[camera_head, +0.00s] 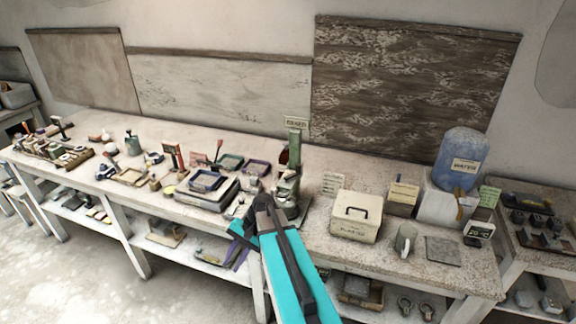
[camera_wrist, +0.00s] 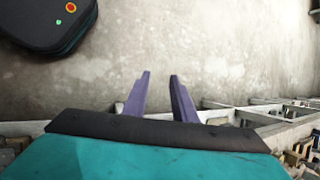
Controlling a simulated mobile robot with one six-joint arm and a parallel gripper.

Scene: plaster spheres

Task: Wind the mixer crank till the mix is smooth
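A cream box (camera_head: 356,217) with a handle, a grey mug (camera_head: 405,240) and a blue container (camera_head: 461,160) stand right of the machine. Trays (camera_head: 207,190) and small tools crowd the left. A lower shelf (camera_head: 200,262) holds more things. The floor in front is clear.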

